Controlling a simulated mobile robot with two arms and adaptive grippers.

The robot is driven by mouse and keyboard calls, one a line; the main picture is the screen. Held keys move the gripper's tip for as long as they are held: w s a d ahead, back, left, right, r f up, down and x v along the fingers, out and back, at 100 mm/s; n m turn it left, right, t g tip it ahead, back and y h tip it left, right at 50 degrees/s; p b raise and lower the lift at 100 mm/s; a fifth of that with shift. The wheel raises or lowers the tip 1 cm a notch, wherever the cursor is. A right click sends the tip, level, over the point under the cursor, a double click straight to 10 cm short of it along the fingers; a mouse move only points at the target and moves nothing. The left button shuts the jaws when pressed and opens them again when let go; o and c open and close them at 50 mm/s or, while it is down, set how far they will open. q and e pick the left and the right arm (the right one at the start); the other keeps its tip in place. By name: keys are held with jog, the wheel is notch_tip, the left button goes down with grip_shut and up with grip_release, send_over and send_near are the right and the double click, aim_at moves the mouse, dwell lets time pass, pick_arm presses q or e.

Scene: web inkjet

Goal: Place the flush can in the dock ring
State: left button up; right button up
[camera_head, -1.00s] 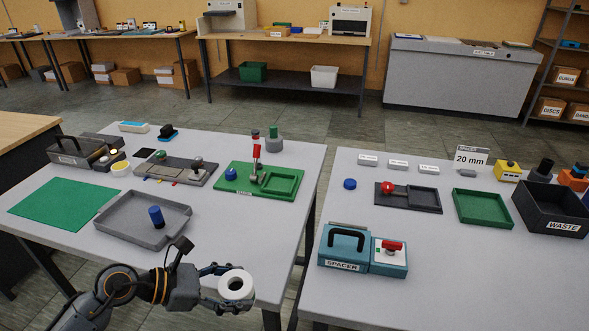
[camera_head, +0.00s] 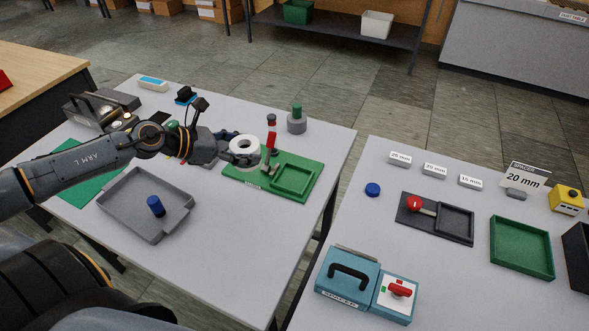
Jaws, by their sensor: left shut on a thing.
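My left gripper (camera_head: 232,160) is shut on a white round piece (camera_head: 245,145) with a dark hole in its top. I cannot tell whether this piece is the flush can. It is held at the left end of the green fixture tray (camera_head: 300,172), close beside the red-handled lever (camera_head: 271,140). I cannot tell whether it touches the tray. A grey round can with a green top (camera_head: 297,122) stands upright behind the tray. No dock ring can be made out for certain; the gripper and piece hide the tray's left end. My right gripper is not in view.
A grey tray (camera_head: 128,222) with a blue cylinder (camera_head: 155,206) lies in front of my left arm. A gap separates this table from the right table, which holds a teal spacer box (camera_head: 345,285), a red-knobbed fixture (camera_head: 408,222) and a green tray (camera_head: 497,262).

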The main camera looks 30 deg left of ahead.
pick_arm(q)
jog(key=shift+w+d, duration=0.25)
jog(key=shift+w, duration=0.2)
jog(key=p+x, duration=0.1)
jog(key=x, duration=0.3)
jog(key=f+p+x, duration=0.1)
jog(key=x, duration=0.3)
jog(key=s+p+x, duration=0.1)
jog(key=x, duration=0.4)
jog(key=shift+d+f, duration=0.1)
jog(key=shift+f, duration=0.25)
jog(key=shift+w+d+f, duration=0.2)
jog(key=shift+d+f, duration=0.1)
jog(key=shift+f, duration=0.2)
notch_tip(320, 180, down, 3)
jog(key=shift+f+p, duration=0.15)
jog(key=shift+p, duration=0.35)
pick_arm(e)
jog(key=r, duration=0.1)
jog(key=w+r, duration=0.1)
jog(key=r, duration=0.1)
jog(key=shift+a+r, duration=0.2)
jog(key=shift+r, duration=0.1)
